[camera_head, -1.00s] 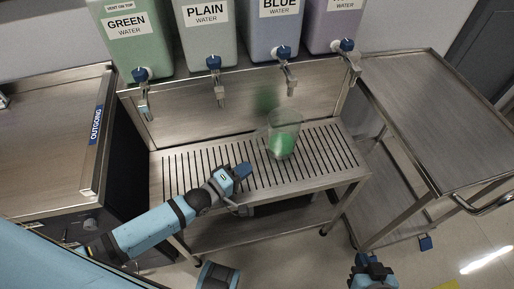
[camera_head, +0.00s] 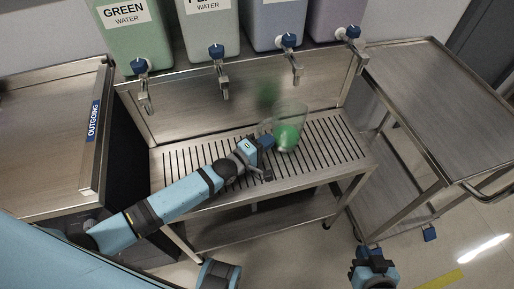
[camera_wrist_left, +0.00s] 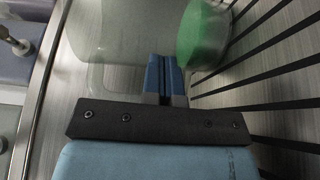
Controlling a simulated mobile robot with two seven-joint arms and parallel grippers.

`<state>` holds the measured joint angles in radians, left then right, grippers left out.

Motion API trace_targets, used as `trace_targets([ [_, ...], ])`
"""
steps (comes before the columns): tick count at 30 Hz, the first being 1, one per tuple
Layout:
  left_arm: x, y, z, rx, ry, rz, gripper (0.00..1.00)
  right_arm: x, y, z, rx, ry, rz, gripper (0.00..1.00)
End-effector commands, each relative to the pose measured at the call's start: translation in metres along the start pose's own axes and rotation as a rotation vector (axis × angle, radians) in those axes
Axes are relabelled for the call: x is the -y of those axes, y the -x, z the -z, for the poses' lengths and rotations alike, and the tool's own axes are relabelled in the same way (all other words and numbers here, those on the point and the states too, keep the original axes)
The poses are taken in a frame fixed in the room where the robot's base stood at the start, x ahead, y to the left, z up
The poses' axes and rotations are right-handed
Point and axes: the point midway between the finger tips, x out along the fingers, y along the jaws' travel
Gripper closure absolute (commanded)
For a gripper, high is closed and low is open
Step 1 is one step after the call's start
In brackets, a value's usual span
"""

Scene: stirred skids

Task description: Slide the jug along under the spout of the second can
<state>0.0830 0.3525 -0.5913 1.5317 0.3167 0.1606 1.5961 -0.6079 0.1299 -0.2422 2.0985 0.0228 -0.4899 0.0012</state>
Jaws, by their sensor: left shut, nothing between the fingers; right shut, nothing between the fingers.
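The clear jug (camera_head: 290,116) with green liquid stands upright on the slatted drip tray (camera_head: 185,174), roughly below the third spout (camera_head: 297,72) from the left. The second can from the left (camera_head: 209,25) is whitish, with a blue-knobbed spout (camera_head: 222,75). My left gripper (camera_head: 266,144) is shut and empty at the jug's near left side. In the left wrist view its closed fingers (camera_wrist_left: 165,76) are against or very near the jug's clear wall (camera_wrist_left: 125,35); contact is unclear. My right gripper (camera_head: 372,262) is shut, low at the bottom, away from the jug.
A green can (camera_head: 132,40) stands at the left, and two purplish cans stand right of the second. A bare steel cart (camera_head: 425,95) is at the right, and an outgoing counter (camera_head: 45,130) at the left. The tray is clear on both sides of the jug.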

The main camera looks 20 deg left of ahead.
Motion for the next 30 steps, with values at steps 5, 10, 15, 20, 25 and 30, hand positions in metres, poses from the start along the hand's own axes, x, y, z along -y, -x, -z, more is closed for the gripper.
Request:
trace_targets([
  [5,0.000,-0.008,0.000,0.000,0.001,0.001,1.00,0.001,0.000,0.001,-0.002,-0.001,0.001,1.00],
  [10,0.000,-0.008,0.000,0.000,0.001,0.001,1.00,0.002,0.000,0.001,-0.002,-0.002,0.001,1.00],
  [15,0.000,-0.010,-0.002,0.000,0.001,0.000,1.00,0.002,0.001,0.000,-0.001,-0.003,0.002,1.00],
  [20,-0.001,-0.025,-0.017,0.000,0.005,-0.002,1.00,0.002,0.001,0.001,-0.001,-0.003,0.002,1.00],
  [25,0.000,-0.034,-0.026,0.000,0.001,0.000,1.00,0.002,0.001,0.001,-0.001,-0.004,0.002,1.00],
  [30,0.000,-0.033,-0.025,0.000,0.001,0.000,1.00,0.002,0.001,0.001,-0.001,-0.004,0.002,1.00],
])
